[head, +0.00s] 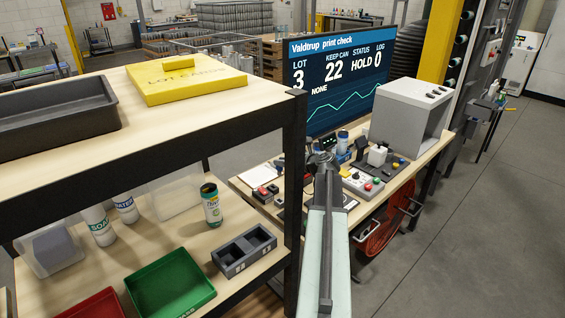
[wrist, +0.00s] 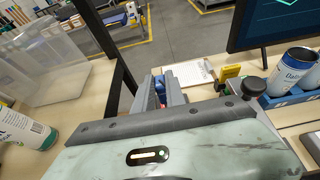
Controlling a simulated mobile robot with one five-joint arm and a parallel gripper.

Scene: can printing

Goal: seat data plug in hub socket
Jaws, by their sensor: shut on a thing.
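My gripper (wrist: 166,90) points away over the bench in the wrist view, its two grey fingers shut on a small blue piece (wrist: 158,88) with a bit of red. It appears to be the data plug, mostly covered by the fingers. In the head view my arm reaches over the near edge of the print-check bench, and its wrist hides the fingertips and the held piece. I cannot pick out the hub socket for certain in either view.
The bench (head: 245,183) holds a clipboard (wrist: 192,73), a button box (head: 361,183), a can (wrist: 292,70) in a blue holder and a grey cabinet (head: 410,110). A monitor (head: 335,75) stands behind. A shelf post (head: 293,180) rises close left of my arm.

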